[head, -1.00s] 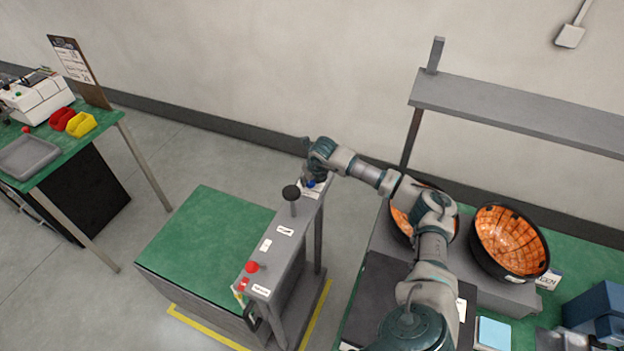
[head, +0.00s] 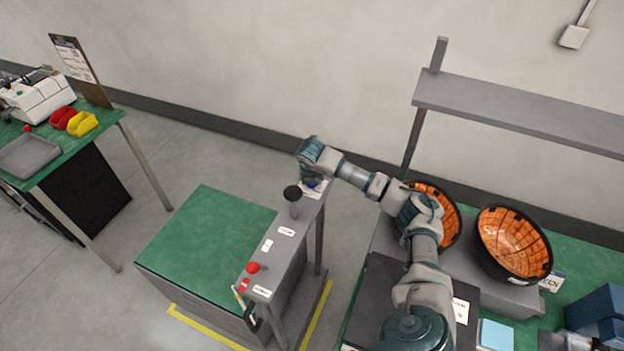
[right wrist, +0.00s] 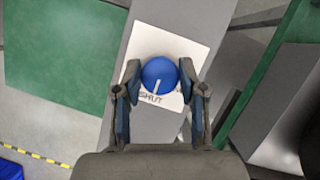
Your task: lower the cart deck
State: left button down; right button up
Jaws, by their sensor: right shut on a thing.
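The cart has a green deck (head: 205,245) beside a grey raised panel (head: 288,235) on its right side. A blue round knob (right wrist: 160,76) with a pale mark sits on a white label at the panel's far end; the label's readable part says "SHUT". My right gripper (right wrist: 160,84) is shut on the blue knob, one finger on each side of it. In the head view my right gripper (head: 312,178) is over the far end of the panel and mostly hides the knob. My left gripper is not in view.
A black knob on a post (head: 293,194) and a red button (head: 253,267) stand on the same panel. Two black bowls with orange insides, one here (head: 513,243), sit on the right bench. A green-topped table (head: 75,147) stands at left. Yellow floor lines edge the cart.

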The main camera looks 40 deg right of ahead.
jog(key=shift+a+f, duration=0.1)
jog(key=shift+f, duration=0.05)
jog(key=o, duration=1.1)
jog(key=v, duration=1.2)
